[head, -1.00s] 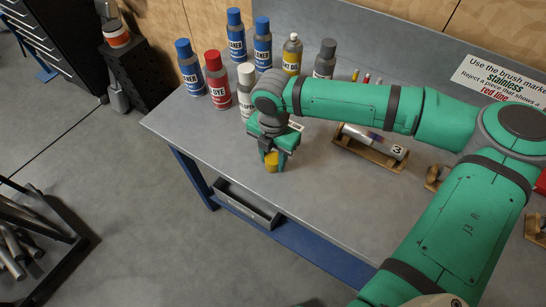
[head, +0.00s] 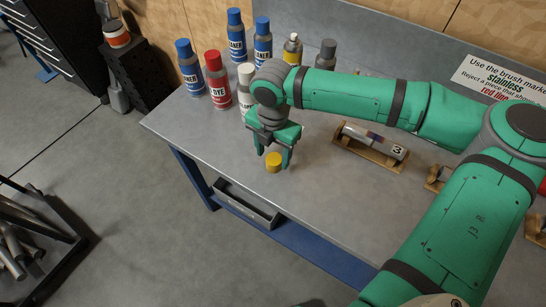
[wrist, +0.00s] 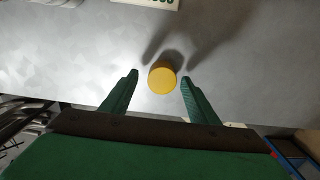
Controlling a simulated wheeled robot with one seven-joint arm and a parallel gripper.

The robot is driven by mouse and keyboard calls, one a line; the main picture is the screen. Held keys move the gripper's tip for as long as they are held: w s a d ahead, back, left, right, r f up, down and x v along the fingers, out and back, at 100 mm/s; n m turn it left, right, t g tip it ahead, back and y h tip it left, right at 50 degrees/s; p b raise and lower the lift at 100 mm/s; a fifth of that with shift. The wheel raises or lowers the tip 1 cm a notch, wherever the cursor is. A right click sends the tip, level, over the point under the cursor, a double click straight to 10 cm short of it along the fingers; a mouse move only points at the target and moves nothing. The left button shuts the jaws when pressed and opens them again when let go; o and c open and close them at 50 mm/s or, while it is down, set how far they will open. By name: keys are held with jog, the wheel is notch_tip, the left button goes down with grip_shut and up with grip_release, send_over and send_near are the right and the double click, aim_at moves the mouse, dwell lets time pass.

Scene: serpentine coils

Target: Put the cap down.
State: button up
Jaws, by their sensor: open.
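The yellow cap (head: 274,162) stands on the grey workbench (head: 330,205) near its front edge. In the wrist view the cap (wrist: 162,78) shows its round yellow top, just beyond and between the two fingertips, with clear gaps on both sides. My gripper (head: 273,152) is open and empty, just above the cap and pointing down at it. Its two green fingers also show in the wrist view (wrist: 158,76). The fingers appear apart from the cap.
Several spray cans stand behind, including a red dye can (head: 217,80) and a white-topped can (head: 246,88). A cylinder marked 3 (head: 374,140) lies in a wooden cradle to the right. A grey bin (head: 246,204) hangs under the front edge. The bench around the cap is clear.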

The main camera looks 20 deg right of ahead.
aim_at(273, 158)
notch_tip(273, 158, up, 10)
jog(key=shift+f, duration=0.2)
dwell(0.4)
